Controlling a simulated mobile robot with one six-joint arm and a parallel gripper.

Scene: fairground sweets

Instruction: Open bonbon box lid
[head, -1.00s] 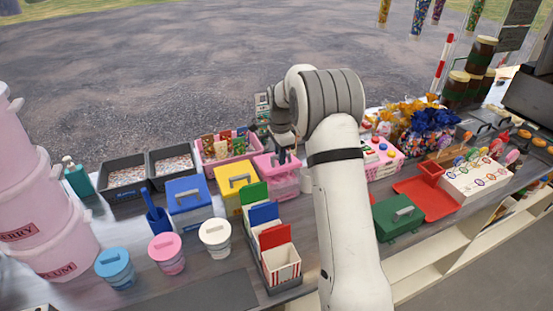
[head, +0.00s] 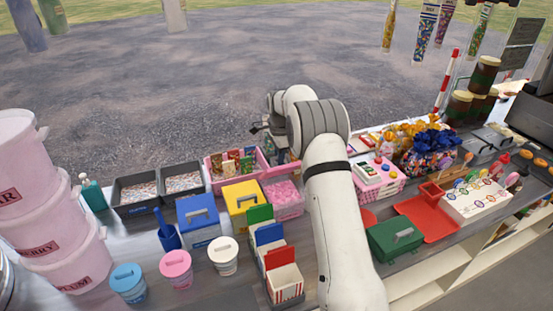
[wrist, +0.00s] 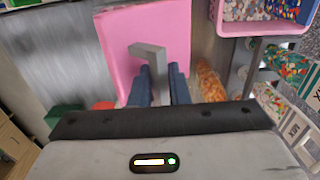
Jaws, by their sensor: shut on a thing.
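The bonbon box (head: 283,203) stands on the counter right of the yellow-lidded box in the head view. It is open at the top and pink bonbons show inside. Its pink lid (wrist: 125,30) fills the upper middle of the wrist view. My gripper (wrist: 160,78) is shut on the lid's grey handle (wrist: 148,52), one dark finger on each side. In the head view the lid (head: 278,172) is held just behind and above the box. The fingers are largely hidden there by my arm.
Blue (head: 198,216) and yellow (head: 241,196) lidded boxes stand left of the bonbon box. Upright coloured cartons (head: 270,240) are in front. A pink tray of packets (head: 226,173) is behind left. A pink dotted box (head: 378,180) stands to the right.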

